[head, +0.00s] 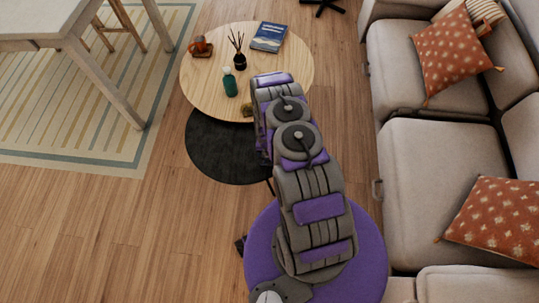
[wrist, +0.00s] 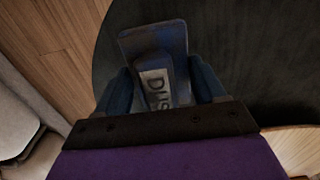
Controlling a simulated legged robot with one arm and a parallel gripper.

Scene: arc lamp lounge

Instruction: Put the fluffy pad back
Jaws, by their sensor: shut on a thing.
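In the wrist view my gripper (wrist: 160,88) is shut on a dark blue pad (wrist: 152,45) with a pale label and dark letters, partly readable as "DUS". A finger stands on each side of it. Its fluffy face, if it has one, does not show. The pad is over the black round lower table (wrist: 255,65); whether it touches the top I cannot tell. In the head view my arm hides the gripper and the pad, beyond the arm near the wooden round table (head: 215,75).
The wooden table holds a blue book (head: 269,37), a reed diffuser (head: 239,60), a green bottle (head: 230,85), a red-brown object (head: 201,47) and a small yellowish object (head: 247,109). The black table (head: 215,150) sits lower, partly beneath. A sofa (head: 425,165) stands right; floor is free left.

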